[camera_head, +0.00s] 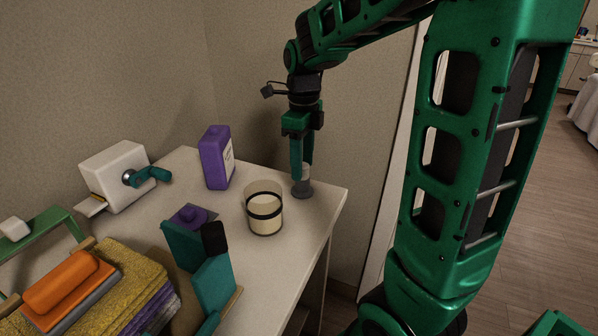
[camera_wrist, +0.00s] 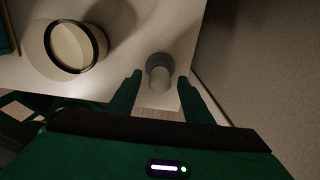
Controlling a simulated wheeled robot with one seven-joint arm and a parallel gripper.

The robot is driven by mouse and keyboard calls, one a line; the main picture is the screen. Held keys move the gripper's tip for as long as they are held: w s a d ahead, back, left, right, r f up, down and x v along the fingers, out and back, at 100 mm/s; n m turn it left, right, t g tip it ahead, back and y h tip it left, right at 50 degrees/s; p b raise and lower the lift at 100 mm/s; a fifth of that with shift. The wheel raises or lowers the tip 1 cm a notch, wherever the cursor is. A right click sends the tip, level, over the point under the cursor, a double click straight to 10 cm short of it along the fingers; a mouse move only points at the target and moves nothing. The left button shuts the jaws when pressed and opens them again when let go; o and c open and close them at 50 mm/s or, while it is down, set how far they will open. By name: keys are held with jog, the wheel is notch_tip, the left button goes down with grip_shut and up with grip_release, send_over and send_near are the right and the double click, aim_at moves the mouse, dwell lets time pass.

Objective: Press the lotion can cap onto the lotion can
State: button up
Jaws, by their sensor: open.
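A small grey can (camera_head: 302,188) stands near the far right corner of the table, with a paler rounded top (camera_head: 306,169). I take it as the lotion can and its cap; I cannot tell whether the cap is fully seated. In the wrist view, the grey body (camera_wrist: 158,62) and pale top (camera_wrist: 160,84) lie between my fingertips. My gripper (camera_head: 301,174) points down over the can, its fingers open on either side of the top with gaps visible. In the head view a finger partly hides the top.
A cream jar with a black band (camera_head: 264,213) stands to the left of the can. A purple bottle (camera_head: 216,158) is farther back. A white box with a teal handle (camera_head: 115,176), teal holder (camera_head: 213,283) and stacked cloths (camera_head: 130,287) fill the left. A wall lies close behind.

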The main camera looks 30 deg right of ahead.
grip_shut()
jog(key=shift+r, duration=0.45)
dwell(0.7)
jog(key=shift+r, duration=2.3)
